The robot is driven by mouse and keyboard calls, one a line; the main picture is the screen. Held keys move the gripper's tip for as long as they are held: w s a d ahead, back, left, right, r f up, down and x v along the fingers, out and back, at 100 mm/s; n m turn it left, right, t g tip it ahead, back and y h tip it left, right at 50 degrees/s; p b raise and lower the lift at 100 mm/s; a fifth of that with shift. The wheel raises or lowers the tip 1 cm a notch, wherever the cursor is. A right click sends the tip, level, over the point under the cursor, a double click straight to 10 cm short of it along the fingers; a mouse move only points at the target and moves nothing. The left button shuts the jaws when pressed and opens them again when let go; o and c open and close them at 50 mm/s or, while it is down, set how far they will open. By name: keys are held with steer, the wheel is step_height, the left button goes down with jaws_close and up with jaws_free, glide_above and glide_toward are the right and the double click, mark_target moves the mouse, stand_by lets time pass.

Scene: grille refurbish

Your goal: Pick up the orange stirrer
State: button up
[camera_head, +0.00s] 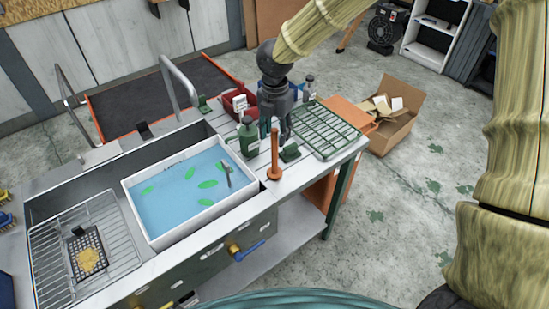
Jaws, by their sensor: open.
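The orange stirrer (274,157) stands upright on the counter's right part, just right of the blue-filled basin. It has a thin shaft and a wider round foot. My gripper (276,130) is dark and points down from the arm above. Its fingers are apart, close to the upper part of the stirrer. The stirrer's top overlaps the fingers in the picture. I cannot tell whether they touch it or are behind it. Nothing is seen lifted in the gripper.
A white basin (132,189) of blue liquid is to the left. A green bottle (249,139) and a small green block (290,153) stand close to the stirrer. A green wire rack (325,130) is to the right. A red bin (231,101) is behind.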

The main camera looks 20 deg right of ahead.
mark_target(274, 142)
steer(key=f+p, duration=0.2)
steer(key=f, duration=0.1)
steer(key=shift+w+f, duration=0.15)
steer(key=shift+w, duration=0.2)
steer(key=shift+f, duration=0.85)
steer(key=shift+c, duration=0.3)
jaws_close()
